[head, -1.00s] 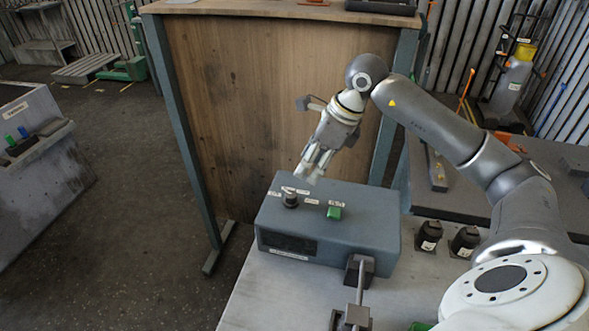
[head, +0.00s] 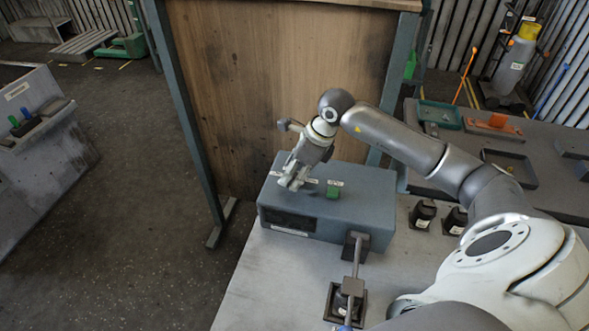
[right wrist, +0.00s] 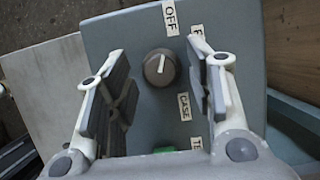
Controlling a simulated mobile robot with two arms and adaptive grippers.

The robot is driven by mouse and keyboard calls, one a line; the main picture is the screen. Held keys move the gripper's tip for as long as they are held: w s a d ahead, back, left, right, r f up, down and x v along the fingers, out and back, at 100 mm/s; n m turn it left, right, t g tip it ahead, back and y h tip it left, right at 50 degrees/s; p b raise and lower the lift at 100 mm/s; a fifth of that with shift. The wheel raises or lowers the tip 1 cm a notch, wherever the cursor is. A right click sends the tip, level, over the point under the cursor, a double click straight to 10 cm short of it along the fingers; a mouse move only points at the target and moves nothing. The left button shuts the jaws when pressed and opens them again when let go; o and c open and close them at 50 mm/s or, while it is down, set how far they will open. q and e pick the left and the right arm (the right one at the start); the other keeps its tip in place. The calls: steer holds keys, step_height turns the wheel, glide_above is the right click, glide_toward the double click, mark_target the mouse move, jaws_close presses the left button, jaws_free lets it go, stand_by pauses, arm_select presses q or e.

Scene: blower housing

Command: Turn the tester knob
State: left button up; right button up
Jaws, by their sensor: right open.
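The tester is a blue-grey box (head: 345,215) on the light bench. Its round grey knob (right wrist: 159,68) shows in the right wrist view, with a white pointer line and labels around it, one reading OFF and one CASE. In the head view my gripper hides the knob. A green button (head: 333,191) sits on the tester's top, right of the gripper. My right gripper (head: 290,184) is over the knob; in the right wrist view its open fingers (right wrist: 158,95) stand on either side of the knob, with gaps. My left gripper is not in view.
A clamp-like fixture (head: 352,270) stands at the tester's front right corner. A wooden panel (head: 275,90) rises behind the tester. Trays (head: 440,114) lie on the grey table at the right.

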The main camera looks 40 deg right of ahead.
steer(key=c, duration=1)
steer(key=shift+f+m+b, duration=0.15)
steer(key=shift+m+b, duration=0.55)
steer(key=shift+b, duration=0.05)
steer(key=m+t+h+b, duration=0.1)
steer(key=m+b, duration=0.1)
steer(key=m, duration=0.1)
steer(key=shift+a+b, duration=0.15)
steer(key=shift+b, duration=0.25)
steer(key=shift+a+m+h+b, duration=0.1)
steer(key=shift+m+h+b, duration=0.4)
steer(key=shift+m+b, duration=0.45)
steer(key=shift+m+h+b, duration=0.5)
steer(key=shift+m, duration=0.75)
steer(key=shift+r, duration=0.2)
steer(key=o, duration=1)
